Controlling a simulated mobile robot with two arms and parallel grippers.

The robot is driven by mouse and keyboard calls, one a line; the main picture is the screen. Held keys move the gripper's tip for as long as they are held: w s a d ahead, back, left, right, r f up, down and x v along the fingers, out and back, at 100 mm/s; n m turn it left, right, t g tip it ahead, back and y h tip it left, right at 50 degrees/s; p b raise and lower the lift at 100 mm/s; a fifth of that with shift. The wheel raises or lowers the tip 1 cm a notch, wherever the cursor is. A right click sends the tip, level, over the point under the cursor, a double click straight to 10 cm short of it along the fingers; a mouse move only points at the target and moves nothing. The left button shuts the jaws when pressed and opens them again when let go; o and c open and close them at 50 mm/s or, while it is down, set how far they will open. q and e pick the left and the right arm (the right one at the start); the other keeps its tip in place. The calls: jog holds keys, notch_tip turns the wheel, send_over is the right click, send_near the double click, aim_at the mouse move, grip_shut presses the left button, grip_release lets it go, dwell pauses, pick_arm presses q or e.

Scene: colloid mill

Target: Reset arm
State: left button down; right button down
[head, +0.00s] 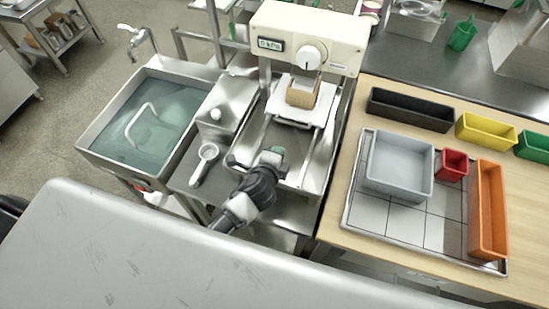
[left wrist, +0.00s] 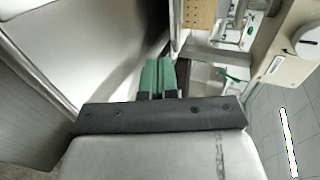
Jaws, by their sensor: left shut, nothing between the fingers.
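My left gripper (head: 277,151) is over the front part of the metal tray of the cream-coloured mill (head: 310,35). Its green fingertips also show in the left wrist view (left wrist: 166,75), close together with nothing between them. My dark left arm comes up from below and hides part of the tray's front edge. My right gripper is in neither view.
A sink with water (head: 165,115) and a white-rimmed scoop (head: 205,160) are to the left. A wooden table (head: 395,88) at the right holds a grey bin (head: 398,165), a red bin (head: 453,165), an orange bin (head: 488,210) and a black bin (head: 410,110). A grey surface (head: 150,255) fills the front.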

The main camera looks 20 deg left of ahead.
pick_arm(q)
jog(key=v, duration=0.3)
jog(key=shift+d, duration=0.1)
jog(key=s+a+r+n+g, duration=0.3)
jog(key=s+a+n+g, duration=0.15)
jog(key=s+n, duration=0.5)
jog(key=s+a+r+n+g, duration=0.3)
jog(key=s+n+g, duration=0.35)
jog(key=s, duration=0.65)
notch_tip(320, 180, down, 28)
jog(key=s+b, duration=0.1)
jog(key=b, duration=0.2)
jog(key=s+a+f+g+b, duration=0.1)
jog(key=s+a+f, duration=0.1)
jog(key=s+f, duration=1.4)
jog(key=shift+a+f+g, duration=0.3)
jog(key=shift+a+f, duration=0.1)
jog(key=shift+f, duration=0.35)
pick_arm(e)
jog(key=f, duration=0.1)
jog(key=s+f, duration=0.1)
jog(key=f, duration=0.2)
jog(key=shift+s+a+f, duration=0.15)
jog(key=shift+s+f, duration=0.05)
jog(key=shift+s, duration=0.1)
